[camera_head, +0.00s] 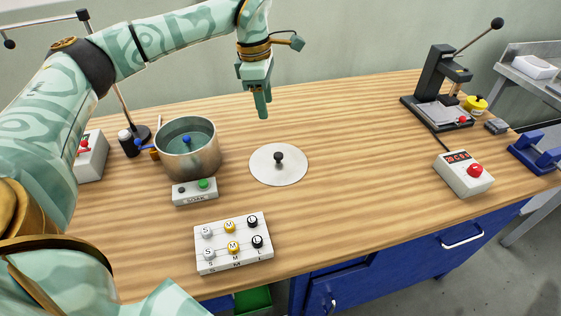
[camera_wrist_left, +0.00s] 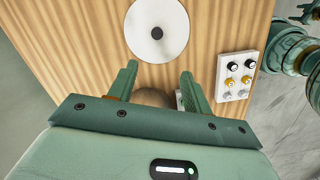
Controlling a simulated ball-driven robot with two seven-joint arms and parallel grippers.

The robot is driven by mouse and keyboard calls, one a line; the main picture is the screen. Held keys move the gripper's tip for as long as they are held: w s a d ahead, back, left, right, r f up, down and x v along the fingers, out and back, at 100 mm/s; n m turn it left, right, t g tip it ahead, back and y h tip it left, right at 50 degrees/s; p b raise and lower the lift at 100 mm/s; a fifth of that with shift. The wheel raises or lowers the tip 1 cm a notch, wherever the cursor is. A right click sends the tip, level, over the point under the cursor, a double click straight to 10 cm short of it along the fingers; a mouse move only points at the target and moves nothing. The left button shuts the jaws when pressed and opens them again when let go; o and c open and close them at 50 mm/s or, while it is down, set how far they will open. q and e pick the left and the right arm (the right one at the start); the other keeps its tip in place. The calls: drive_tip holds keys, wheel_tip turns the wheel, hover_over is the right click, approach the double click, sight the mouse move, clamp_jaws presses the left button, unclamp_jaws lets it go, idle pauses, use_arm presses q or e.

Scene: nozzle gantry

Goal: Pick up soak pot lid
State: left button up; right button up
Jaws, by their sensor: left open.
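The soak pot lid (camera_head: 279,168) is a flat, pale metal disc with a small black knob in its middle. It lies on the wooden bench, right of the metal soak pot (camera_head: 190,160), which stands uncovered with liquid in it. My left gripper (camera_head: 263,112) hangs above the bench, behind the lid and apart from it, fingers downward. In the left wrist view the lid (camera_wrist_left: 157,30) is at the top centre, beyond the open fingers of my left gripper (camera_wrist_left: 160,80). Nothing is between those fingers on the near side. My right gripper is not in view.
A control box with a green button (camera_head: 194,192) stands before the pot. A white rack of S, M and L nozzles (camera_head: 233,245) lies near the front edge. A press (camera_head: 440,90) and a red-button box (camera_head: 463,174) stand at right. The bench between lid and press is clear.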

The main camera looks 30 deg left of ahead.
use_arm(q)
drive_tip(key=b, duration=0.4)
hover_over(278, 154)
drive_tip(key=s+a, duration=0.1)
wheel_tip(278, 154, down, 11)
drive_tip(key=shift+a+f, duration=0.1)
drive_tip(key=shift+f, duration=0.45)
drive_tip(key=f, duration=0.1)
drive_tip(key=f+b, duration=0.1)
drive_tip(key=f, duration=0.1)
drive_tip(key=w+d+f+b, duration=0.1)
drive_tip(key=f, duration=0.1)
drive_tip(key=shift+d, duration=0.1)
drive_tip(key=shift+r, duration=0.2)
drive_tip(key=shift+c, duration=0.6)
clamp_jaws()
